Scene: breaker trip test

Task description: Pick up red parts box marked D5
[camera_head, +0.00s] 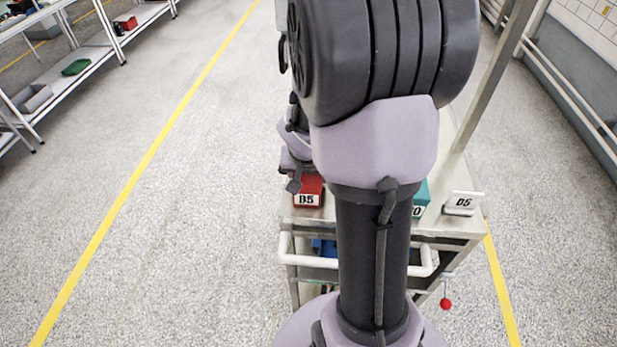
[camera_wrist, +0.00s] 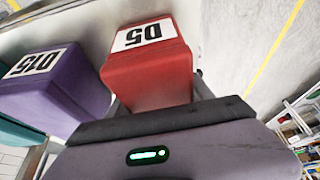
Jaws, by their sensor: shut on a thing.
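The red parts box marked D5 (camera_head: 308,190) is at the left front corner of the cart top in the head view. In the wrist view the red box (camera_wrist: 150,75) is upside down in the picture, its white D5 label facing the camera. My gripper (camera_wrist: 157,97) is shut on this box, with dark fingers showing at its two sides.
A purple box marked D15 (camera_wrist: 55,90) is close beside the red box. Shelves (camera_head: 75,68) stand at the left. The floor between is clear.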

